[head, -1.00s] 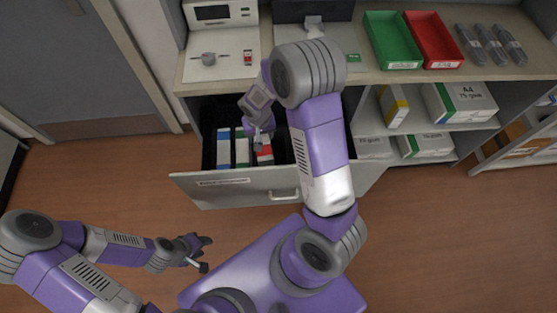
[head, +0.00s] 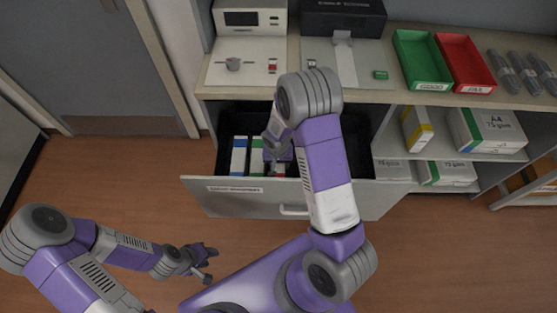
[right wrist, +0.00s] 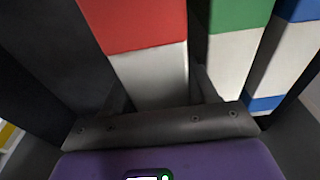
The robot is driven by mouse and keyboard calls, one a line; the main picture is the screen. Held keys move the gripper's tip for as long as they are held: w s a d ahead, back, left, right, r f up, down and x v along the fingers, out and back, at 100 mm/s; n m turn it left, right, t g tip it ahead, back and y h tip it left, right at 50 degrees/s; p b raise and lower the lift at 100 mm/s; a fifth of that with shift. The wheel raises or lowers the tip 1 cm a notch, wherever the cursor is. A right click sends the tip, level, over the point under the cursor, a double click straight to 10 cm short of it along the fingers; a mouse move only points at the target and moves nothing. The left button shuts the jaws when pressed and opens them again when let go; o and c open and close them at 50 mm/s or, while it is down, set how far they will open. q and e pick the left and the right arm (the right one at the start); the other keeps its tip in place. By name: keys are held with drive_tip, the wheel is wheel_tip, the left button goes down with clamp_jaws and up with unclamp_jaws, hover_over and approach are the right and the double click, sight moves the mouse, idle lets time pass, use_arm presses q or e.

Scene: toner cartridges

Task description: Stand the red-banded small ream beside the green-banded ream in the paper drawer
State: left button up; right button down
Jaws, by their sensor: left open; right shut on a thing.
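The red-banded small ream (right wrist: 148,72) stands between the two fingers of my right gripper (right wrist: 160,92), which is shut on it. In the head view the ream (head: 280,168) is inside the open paper drawer (head: 228,199), partly hidden by my right gripper (head: 276,158). The green-banded ream (head: 257,157) stands just left of it. In the right wrist view the green-banded ream (right wrist: 233,50) is to the right, with a narrow gap holding one finger between them. Whether the red-banded ream touches the drawer floor is hidden. My left gripper (head: 204,263) is open and empty, low in front of the drawer.
A blue-banded ream (head: 239,156) stands left of the green-banded one. The drawer's right part is dark and half hidden by my right arm. Above are a counter with a printer (head: 343,17), a green tray (head: 422,62) and a red tray (head: 465,65).

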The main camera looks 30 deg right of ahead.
drive_tip(key=shift+w+f+b, duration=0.1)
drive_tip(key=shift+f+b, duration=0.4)
drive_tip(key=shift+f, duration=1.15)
drive_tip(key=shift+f, duration=0.15)
drive_tip(key=c, duration=0.6)
unclamp_jaws()
drive_tip(key=shift+r, duration=0.25)
drive_tip(key=r+p, duration=0.1)
drive_tip(key=r, duration=0.3)
drive_tip(key=s+r+p, duration=0.1)
drive_tip(key=r, duration=0.2)
drive_tip(key=r+p, duration=0.2)
drive_tip(key=r, duration=0.2)
drive_tip(key=shift+s+a+r, duration=0.25)
drive_tip(key=shift+a+r, duration=0.05)
drive_tip(key=shift+a, duration=0.1)
